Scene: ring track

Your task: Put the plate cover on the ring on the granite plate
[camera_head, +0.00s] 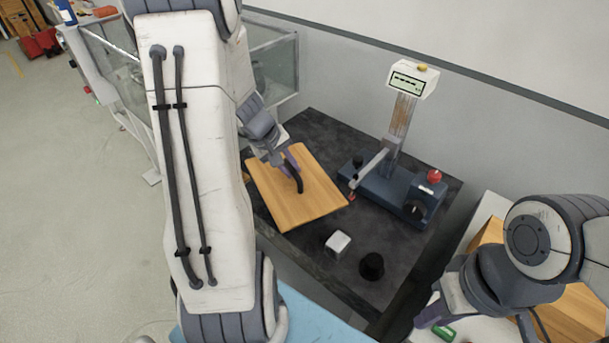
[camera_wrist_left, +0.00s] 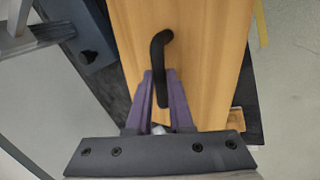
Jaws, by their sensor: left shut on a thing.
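The plate cover is a flat wooden board (camera_head: 315,200) with a black handle (camera_head: 299,185). It is over the left part of the dark granite plate (camera_head: 290,128). My left gripper (camera_head: 291,163) is shut on the handle, which also shows between its purple fingers in the left wrist view (camera_wrist_left: 160,65). I cannot tell whether the board rests on the plate or hangs above it. No ring is clearly visible; the board hides the plate beneath it. My right gripper (camera_head: 436,318) is low at the right, partly in view, by a small green thing; its opening is unclear.
A blue gauge stand (camera_head: 390,190) with a display (camera_head: 409,82) and red knob stands right of the board, its arm close to the board's edge. A light block (camera_head: 338,243) and a black cylinder (camera_head: 372,266) stand in front. A wall is behind.

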